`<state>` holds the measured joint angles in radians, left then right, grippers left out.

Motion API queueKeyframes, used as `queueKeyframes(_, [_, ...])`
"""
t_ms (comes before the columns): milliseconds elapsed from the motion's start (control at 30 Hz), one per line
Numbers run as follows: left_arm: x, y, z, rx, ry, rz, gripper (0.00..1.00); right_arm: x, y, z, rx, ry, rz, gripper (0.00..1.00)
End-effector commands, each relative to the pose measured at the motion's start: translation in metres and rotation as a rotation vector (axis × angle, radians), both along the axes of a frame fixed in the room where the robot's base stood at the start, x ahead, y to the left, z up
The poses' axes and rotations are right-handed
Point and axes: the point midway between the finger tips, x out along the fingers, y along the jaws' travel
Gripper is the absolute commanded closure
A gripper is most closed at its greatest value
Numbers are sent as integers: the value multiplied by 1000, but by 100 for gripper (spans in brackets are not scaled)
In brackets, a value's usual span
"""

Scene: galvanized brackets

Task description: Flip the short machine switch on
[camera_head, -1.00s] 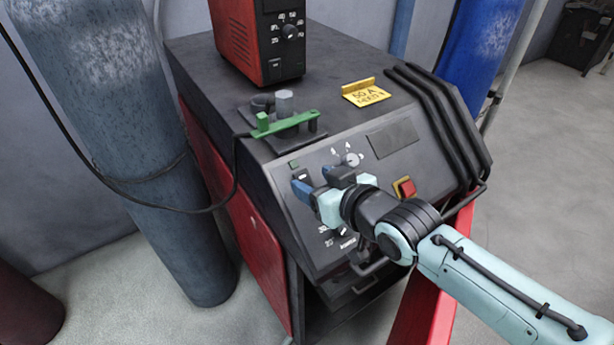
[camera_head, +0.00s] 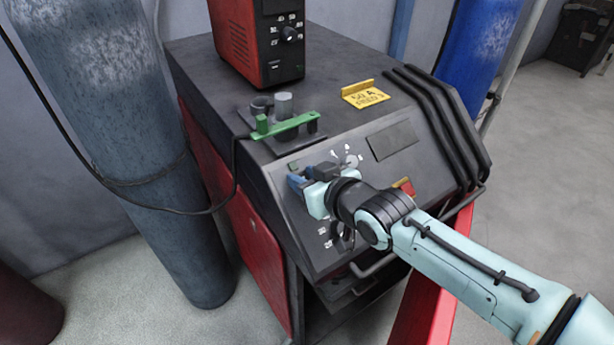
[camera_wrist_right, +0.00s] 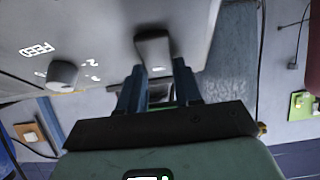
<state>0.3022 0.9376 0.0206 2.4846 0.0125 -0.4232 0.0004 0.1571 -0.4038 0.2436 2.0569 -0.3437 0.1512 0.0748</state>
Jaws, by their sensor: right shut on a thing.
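The machine (camera_head: 330,262) is a dark cabinet with a sloped front control panel. My right gripper (camera_head: 300,181) is at the panel's upper left and covers the spot it works on. In the right wrist view, its two blue fingers (camera_wrist_right: 157,88) are shut on the short machine switch (camera_wrist_right: 153,48), a dark grey block standing out from the panel. The fingers partly hide the switch, and I cannot tell its on or off position. My left gripper is not in view.
A knob marked FEED (camera_wrist_right: 62,75) is close beside the fingers. A red button (camera_head: 404,187) is on the panel's right, partly behind my arm. A green clamp (camera_head: 285,124) and a red unit (camera_head: 240,40) are on top. Gas cylinders (camera_head: 120,130) stand to the left.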

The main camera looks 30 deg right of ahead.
Motion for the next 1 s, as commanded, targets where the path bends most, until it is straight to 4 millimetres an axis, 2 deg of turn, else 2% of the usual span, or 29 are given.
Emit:
queueKeyframes(100, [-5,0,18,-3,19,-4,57,3,0,6,-5,82,-1,96])
queueKeyframes(300, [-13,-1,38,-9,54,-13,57,7,0,7,-16,221,0,96])
queueKeyframes(733, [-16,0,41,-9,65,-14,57,8,1,2,-21,271,0,96])
queueKeyframes(767, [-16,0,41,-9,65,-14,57,8,1,2,-21,271,0,63])
queueKeyframes(833, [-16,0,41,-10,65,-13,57,8,1,3,-21,270,0,40])
queueKeyframes(1000, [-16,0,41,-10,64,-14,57,8,1,3,-21,270,0,40])
